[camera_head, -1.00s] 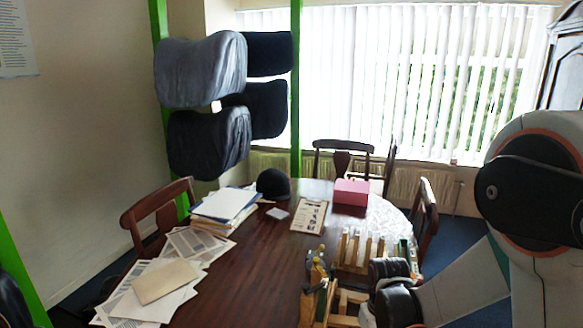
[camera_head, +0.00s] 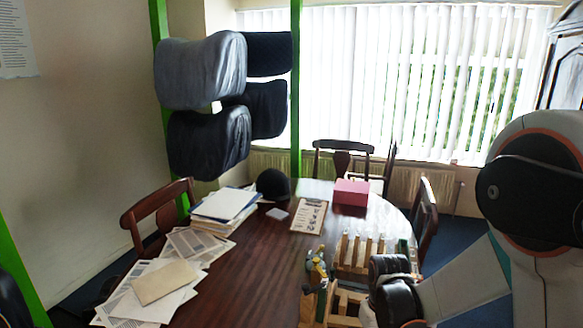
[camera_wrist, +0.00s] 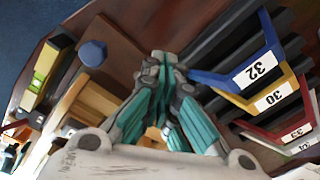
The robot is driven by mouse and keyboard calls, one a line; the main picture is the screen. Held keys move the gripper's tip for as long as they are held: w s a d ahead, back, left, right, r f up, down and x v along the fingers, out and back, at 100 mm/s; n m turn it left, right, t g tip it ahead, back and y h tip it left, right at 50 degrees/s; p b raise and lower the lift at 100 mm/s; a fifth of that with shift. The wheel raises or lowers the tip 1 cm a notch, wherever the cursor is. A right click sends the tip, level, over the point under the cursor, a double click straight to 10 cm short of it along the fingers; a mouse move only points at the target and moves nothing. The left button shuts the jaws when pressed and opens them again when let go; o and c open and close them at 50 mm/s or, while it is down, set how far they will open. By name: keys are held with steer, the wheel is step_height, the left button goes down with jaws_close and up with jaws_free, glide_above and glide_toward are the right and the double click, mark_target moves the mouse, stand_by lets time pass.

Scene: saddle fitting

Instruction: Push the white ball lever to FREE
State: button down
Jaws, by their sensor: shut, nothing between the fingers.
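My gripper (camera_wrist: 163,62) shows in the wrist view with its teal and grey fingers drawn together, shut and empty. Its tips are over a brown board, to the right of a blue knob (camera_wrist: 92,53). I cannot make out a white ball lever or the word FREE in either view; the fingers and palm cover part of the scene. In the head view my dark wrist hides the gripper and part of the wooden rack (camera_head: 352,262) on the table.
In the head view, papers (camera_head: 160,285), a clipboard (camera_head: 309,216) and a red box (camera_head: 350,192) lie on the dark table (camera_head: 255,265). Its middle is clear.

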steer(key=shift+w+d, duration=0.15)
steer(key=shift+w, duration=0.4)
steer(key=shift+w+d, duration=0.25)
steer(key=shift+w, duration=0.4)
steer(key=shift+w+d, duration=0.1)
steer(key=shift+w, duration=0.2)
steer(key=shift+w+d, duration=0.25)
steer(key=shift+w, duration=0.5)
steer(key=shift+w+d, duration=0.2)
steer(key=shift+w, duration=0.55)
steer(key=shift+w+d, duration=0.25)
steer(key=shift+w, duration=0.5)
steer(key=shift+s, duration=0.2)
steer(key=shift+s+a+b, duration=0.2)
steer(key=shift+s+b, duration=0.1)
steer(key=shift+s, duration=0.1)
steer(key=shift+r, duration=0.1)
step_height(320, 180, up, 7)
steer(key=p, duration=0.4)
